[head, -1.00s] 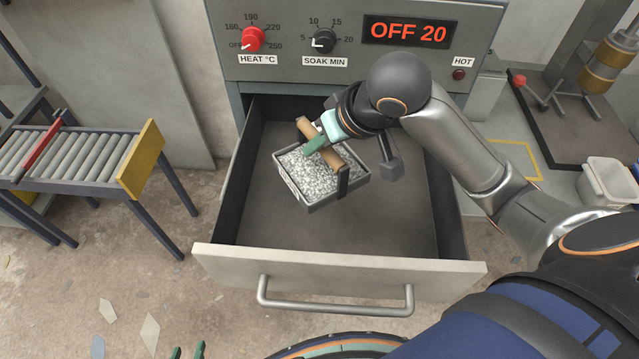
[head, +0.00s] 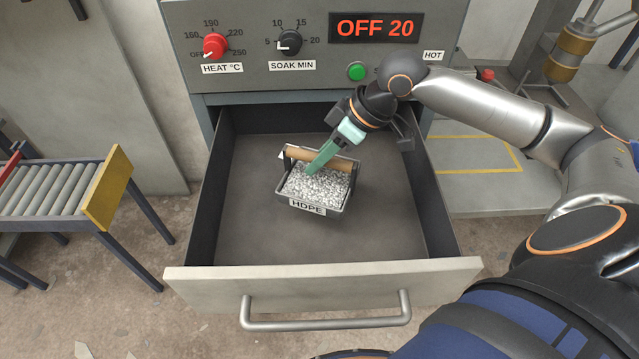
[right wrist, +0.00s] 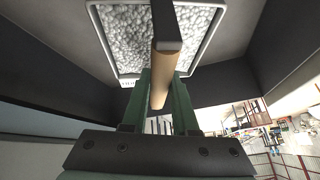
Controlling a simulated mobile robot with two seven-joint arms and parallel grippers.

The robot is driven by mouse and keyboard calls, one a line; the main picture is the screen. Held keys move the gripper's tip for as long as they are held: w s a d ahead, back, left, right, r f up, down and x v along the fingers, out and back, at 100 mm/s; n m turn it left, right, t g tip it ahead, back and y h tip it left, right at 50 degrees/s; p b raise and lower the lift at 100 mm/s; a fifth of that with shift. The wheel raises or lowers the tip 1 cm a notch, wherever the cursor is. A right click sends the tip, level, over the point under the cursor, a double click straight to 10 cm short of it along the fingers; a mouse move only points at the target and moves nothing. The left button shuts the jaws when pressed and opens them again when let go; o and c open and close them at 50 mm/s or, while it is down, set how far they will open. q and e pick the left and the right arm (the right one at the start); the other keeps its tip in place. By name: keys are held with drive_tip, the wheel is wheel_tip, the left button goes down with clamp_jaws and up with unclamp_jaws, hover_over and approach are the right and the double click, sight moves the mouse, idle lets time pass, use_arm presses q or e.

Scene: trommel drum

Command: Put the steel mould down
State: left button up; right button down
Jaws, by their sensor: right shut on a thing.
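The steel mould (head: 334,209) is a grey square pan full of white-grey pellets, with an HDPE label (head: 307,207) on its front wall. It is inside the open drawer (head: 250,240), near the middle. My right gripper (head: 313,169) is shut on its wooden handle (head: 297,154) from above right. In the right wrist view the fingers (right wrist: 160,98) clasp the handle (right wrist: 167,45), with the pellet-filled mould (right wrist: 96,32) beyond. The pan looks about level. I cannot tell whether its underside touches the drawer floor. My left gripper is out of view.
The drawer floor has free room around the mould, bounded by dark side walls and the front panel (head: 320,277) with its bar handle (head: 325,322). The oven panel (head: 250,75) stands behind, reading OFF 20. A roller conveyor (head: 60,190) stands left.

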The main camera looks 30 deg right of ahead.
sight(318, 184)
wheel_tip(318, 184, down, 6)
drive_tip(key=shift+w+f, duration=0.1)
drive_tip(key=shift+f, duration=0.15)
idle(0.4)
drive_tip(key=c, duration=1.1)
unclamp_jaws()
drive_tip(key=shift+f, duration=0.15)
drive_tip(key=o, duration=0.4)
drive_tip(key=v, duration=1.2)
drive_tip(key=shift+a, duration=0.1)
